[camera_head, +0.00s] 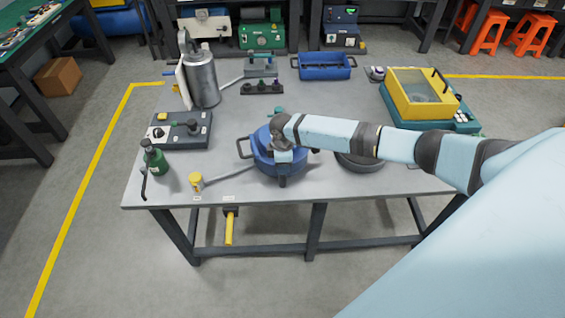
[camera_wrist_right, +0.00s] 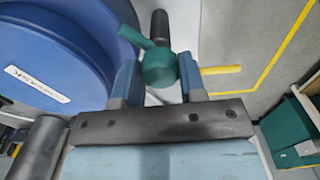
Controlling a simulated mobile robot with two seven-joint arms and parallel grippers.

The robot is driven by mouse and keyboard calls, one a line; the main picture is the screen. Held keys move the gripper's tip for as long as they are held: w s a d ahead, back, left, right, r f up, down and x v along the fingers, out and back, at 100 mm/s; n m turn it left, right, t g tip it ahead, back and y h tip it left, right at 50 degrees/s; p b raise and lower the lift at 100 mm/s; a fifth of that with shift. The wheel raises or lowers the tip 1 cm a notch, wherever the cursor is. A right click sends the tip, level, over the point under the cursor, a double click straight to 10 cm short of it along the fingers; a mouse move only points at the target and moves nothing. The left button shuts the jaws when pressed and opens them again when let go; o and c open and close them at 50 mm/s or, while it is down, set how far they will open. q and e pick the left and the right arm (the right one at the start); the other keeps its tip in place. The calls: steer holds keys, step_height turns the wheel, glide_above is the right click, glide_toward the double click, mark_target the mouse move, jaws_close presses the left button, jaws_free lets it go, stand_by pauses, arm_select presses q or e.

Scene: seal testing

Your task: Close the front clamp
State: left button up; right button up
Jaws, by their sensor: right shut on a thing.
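A round blue vessel (camera_head: 262,160) with a dark side handle stands near the front of the grey table; its blue lid or body (camera_wrist_right: 55,60) fills the left of the wrist view, with a white label. My right gripper (camera_head: 283,168) is at the vessel's front side. In the wrist view its two blue fingers (camera_wrist_right: 158,75) are shut on the teal knob of the front clamp (camera_wrist_right: 158,66), beside the vessel's edge. A small lever sticks out from the knob. My arm and hand hide most of the clamp in the head view. My left gripper is not in view.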

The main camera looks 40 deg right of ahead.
steer(key=n, duration=0.7)
steer(key=shift+n+b, duration=0.3)
steer(key=shift+n, duration=0.1)
steer(key=o, duration=0.8)
steer(key=shift+o, duration=0.2)
steer(key=shift+r, duration=0.1)
